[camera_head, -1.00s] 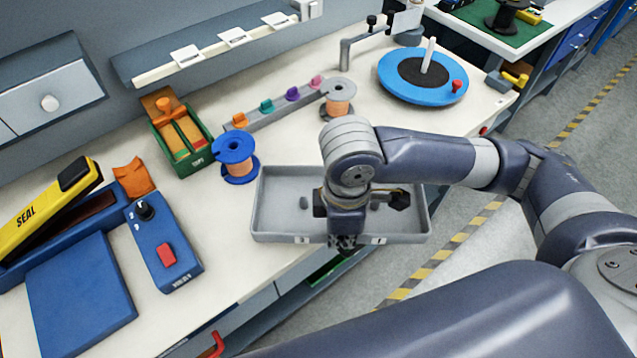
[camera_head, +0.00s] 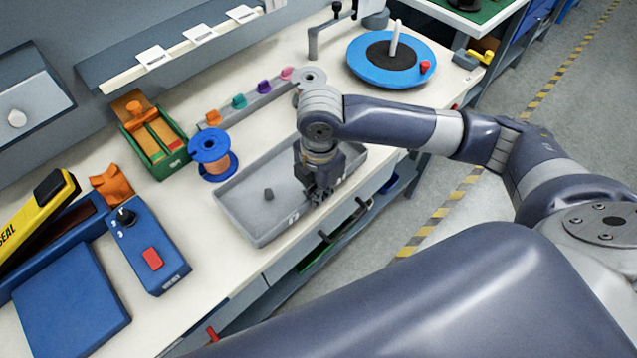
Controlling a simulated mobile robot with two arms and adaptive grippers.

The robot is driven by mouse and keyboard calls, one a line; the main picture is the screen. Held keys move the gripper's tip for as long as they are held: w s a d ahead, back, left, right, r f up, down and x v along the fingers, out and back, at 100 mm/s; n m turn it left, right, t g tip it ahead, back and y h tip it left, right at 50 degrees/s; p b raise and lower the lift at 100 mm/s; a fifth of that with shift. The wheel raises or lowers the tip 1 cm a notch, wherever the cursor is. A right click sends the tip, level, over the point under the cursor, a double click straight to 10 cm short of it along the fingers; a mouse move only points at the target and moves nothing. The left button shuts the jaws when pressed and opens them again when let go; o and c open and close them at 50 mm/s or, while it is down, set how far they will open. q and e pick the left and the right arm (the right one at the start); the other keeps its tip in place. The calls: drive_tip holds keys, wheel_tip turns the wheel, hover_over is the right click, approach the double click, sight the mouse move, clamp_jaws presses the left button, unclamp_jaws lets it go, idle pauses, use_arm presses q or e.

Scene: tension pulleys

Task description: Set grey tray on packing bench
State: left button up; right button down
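The grey tray (camera_head: 240,222) is a shallow rectangular tray over the front part of the white packing bench (camera_head: 215,270), its long side roughly along the bench's front edge. It looks level; I cannot tell whether its base fully touches the top. The gripper and forearm hide the tray's right part. My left gripper is not in view.
Behind the tray stand a blue spool (camera_head: 209,150), a green box (camera_head: 153,143) and a rail with coloured clips (camera_head: 240,101). A blue turntable (camera_head: 360,70) is at the back right. A blue control box (camera_head: 150,252) stands left, with clear bench between it and the tray.

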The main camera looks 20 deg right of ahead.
drive_tip(key=w, duration=0.1)
drive_tip(key=w+d, duration=0.1)
drive_tip(key=w, duration=0.1)
drive_tip(key=shift+d, duration=0.25)
wheel_tip(320, 180, down, 4)
drive_tip(key=shift+r+p, duration=0.25)
drive_tip(key=shift+p, duration=0.4)
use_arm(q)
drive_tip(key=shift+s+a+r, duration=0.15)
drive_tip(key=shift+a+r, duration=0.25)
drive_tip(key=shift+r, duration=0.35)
use_arm(e)
drive_tip(key=shift+f, duration=0.1)
drive_tip(key=shift+f, duration=0.1)
drive_tip(key=c, duration=1.8)
unclamp_jaws()
use_arm(q)
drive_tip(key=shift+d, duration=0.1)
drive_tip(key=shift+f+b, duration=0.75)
drive_tip(key=shift+b, duration=0.05)
use_arm(e)
wheel_tip(320, 180, up, 12)
drive_tip(key=shift+s, duration=0.2)
